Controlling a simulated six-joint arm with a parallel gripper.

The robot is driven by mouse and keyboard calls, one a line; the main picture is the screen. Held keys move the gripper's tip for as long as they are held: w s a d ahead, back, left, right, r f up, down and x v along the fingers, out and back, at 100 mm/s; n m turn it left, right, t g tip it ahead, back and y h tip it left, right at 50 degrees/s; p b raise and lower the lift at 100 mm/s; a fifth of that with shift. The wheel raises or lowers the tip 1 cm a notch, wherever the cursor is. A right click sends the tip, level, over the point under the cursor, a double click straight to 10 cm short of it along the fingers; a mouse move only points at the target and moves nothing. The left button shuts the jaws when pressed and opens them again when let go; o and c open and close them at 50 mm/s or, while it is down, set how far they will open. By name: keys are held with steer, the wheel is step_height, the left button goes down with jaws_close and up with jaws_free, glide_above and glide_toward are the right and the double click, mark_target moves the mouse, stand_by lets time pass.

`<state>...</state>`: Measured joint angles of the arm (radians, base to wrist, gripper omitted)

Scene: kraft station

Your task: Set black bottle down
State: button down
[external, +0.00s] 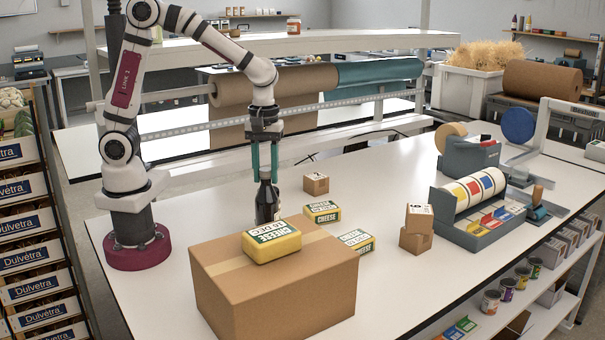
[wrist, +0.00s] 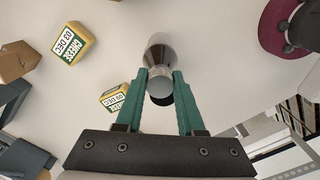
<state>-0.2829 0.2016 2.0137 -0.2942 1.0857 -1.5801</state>
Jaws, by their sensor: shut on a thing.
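The black bottle (external: 266,203) stands upright behind the large cardboard box, with its lower part hidden by the box. I cannot tell whether its base touches the table. My gripper (external: 265,178) points straight down from above, its green fingers shut around the bottle's neck. In the wrist view, the bottle (wrist: 159,52) shows from above, dark and shiny with a grey cap, between the two green fingertips of my gripper (wrist: 160,75).
A closed cardboard box (external: 270,290) stands in front of the bottle with a yellow cheese pack (external: 271,241) on top. Two more cheese packs (external: 322,211) (external: 357,241) and small cardboard boxes (external: 316,183) (external: 416,240) lie to the right. A label dispenser (external: 478,205) stands farther right.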

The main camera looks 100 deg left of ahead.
steer(key=shift+f, duration=0.8)
steer(key=c, duration=0.5)
jaws_free()
steer(key=shift+f, duration=0.15)
step_height(320, 180, up, 12)
steer(key=shift+s+d+r, duration=0.1)
steer(key=s+d+m, duration=0.1)
steer(key=s+m, duration=0.2)
steer(key=m, duration=0.1)
steer(key=s+d+f+m, duration=0.1)
steer(key=s+d+m, duration=0.1)
steer(key=s+m, duration=0.2)
steer(key=s+d+f+m+y, duration=0.1)
steer(key=s+m, duration=0.2)
steer(key=m, duration=0.2)
steer(key=shift+s+d, duration=0.3)
steer(key=shift+s, duration=0.1)
steer(key=shift+o, duration=0.3)
steer(key=s+d+f+m, duration=0.1)
steer(key=s+f+m, duration=0.3)
steer(key=s+m, duration=0.4)
steer(key=m, duration=0.2)
steer(key=shift+f+m+y, duration=0.2)
steer(key=shift+m+y, duration=0.1)
steer(key=shift+y, duration=0.1)
